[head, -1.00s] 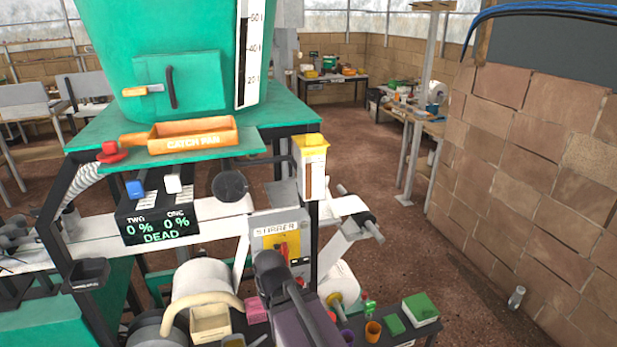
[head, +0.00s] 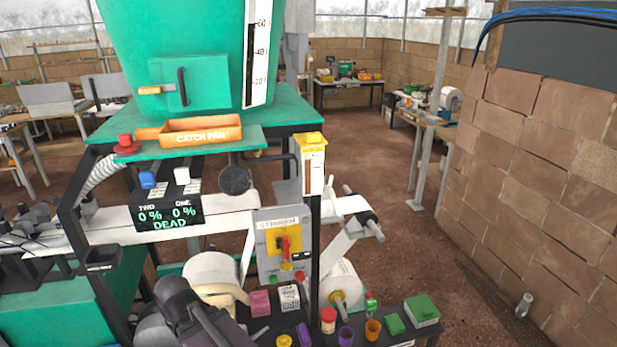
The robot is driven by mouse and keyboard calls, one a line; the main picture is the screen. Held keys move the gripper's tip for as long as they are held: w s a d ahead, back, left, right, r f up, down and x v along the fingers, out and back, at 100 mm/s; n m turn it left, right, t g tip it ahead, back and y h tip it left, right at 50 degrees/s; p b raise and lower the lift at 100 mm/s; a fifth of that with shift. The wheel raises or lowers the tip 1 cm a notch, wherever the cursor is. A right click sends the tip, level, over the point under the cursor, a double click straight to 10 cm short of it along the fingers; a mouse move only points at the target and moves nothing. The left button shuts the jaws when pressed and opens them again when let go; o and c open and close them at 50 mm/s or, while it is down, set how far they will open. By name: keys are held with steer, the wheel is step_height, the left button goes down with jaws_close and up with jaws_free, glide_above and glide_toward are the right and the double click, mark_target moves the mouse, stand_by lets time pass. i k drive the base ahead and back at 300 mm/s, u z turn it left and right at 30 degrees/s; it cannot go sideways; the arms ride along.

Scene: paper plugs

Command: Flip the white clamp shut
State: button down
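A small upright white piece (head: 182,176), which I take for the white clamp, stands on top of the black readout box (head: 168,214). It is above the word ONE, and a similar blue piece (head: 147,180) stands to its left above TWO. At this size I cannot tell whether the white piece is open or shut. My dark arm end (head: 178,291) is at the bottom, below the readout box and well apart from the white piece. Its fingers cannot be made out, nor whether they hold anything.
An orange catch pan (head: 201,134) sits on a green shelf above the readout. A grey switch panel (head: 284,240) with a red handle stands right of it. Several small jars and boxes, including a green box (head: 422,309), stand at the lower right. Open floor lies beyond.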

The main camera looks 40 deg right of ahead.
mark_target(337, 211)
steer(key=u, duration=0.95)
steer(key=k, duration=0.7)
steer(key=z, duration=3.25)
steer(key=i, duration=0.1)
steer(key=u, duration=0.8)
